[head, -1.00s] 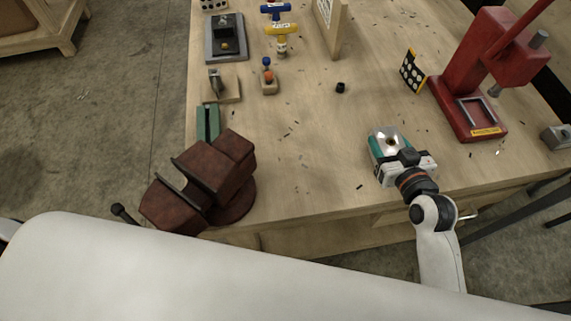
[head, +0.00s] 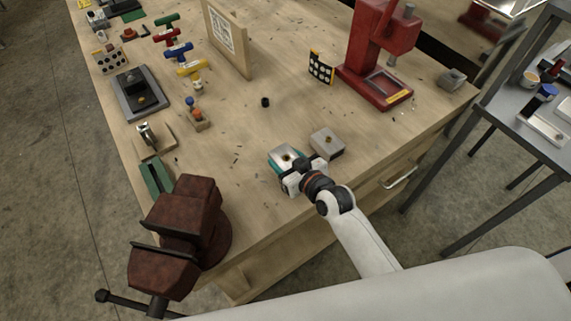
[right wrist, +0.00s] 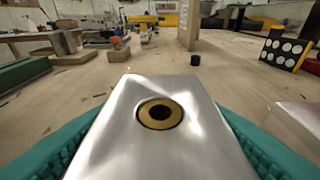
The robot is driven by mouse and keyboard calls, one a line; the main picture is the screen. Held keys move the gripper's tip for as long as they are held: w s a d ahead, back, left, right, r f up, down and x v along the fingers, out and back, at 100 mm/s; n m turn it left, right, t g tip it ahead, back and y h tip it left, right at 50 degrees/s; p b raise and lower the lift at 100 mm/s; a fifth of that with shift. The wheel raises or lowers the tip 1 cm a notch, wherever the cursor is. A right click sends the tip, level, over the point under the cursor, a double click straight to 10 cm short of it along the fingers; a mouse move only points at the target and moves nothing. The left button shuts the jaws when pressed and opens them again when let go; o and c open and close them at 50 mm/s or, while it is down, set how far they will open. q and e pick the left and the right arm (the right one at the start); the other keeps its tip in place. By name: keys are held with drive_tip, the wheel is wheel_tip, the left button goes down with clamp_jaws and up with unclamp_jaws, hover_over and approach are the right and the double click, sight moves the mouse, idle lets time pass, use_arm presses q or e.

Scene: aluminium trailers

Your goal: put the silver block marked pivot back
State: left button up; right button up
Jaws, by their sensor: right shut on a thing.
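My right gripper (head: 287,165) has teal finger pads and is shut on a silver block (head: 285,154) with a brass-ringed hole in its top. In the right wrist view the held block (right wrist: 160,150) fills the lower middle between the pads. No marking on it can be read. I cannot tell if its underside touches the bench. A second silver block (head: 327,142) with a small hole sits on the bench just right of the gripper; its edge also shows in the right wrist view (right wrist: 298,122). My left gripper is not in view.
A rusty red vise (head: 180,230) stands at the front left, a red press (head: 378,60) at the back right. Another grey block (head: 452,78) lies near the right edge. A black cap (head: 265,102) and dotted plate (head: 321,67) stand behind.

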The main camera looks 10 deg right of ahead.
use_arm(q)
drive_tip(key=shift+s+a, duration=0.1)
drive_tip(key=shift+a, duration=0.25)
use_arm(e)
drive_tip(key=shift+f, duration=1.15)
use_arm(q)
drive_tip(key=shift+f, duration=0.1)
use_arm(e)
drive_tip(key=shift+f, duration=0.1)
drive_tip(key=o, duration=1.2)
drive_tip(key=shift+f, duration=0.1)
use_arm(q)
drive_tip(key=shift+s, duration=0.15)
use_arm(e)
drive_tip(key=b+v, duration=0.1)
drive_tip(key=v, duration=1.1)
drive_tip(key=shift+r, duration=0.2)
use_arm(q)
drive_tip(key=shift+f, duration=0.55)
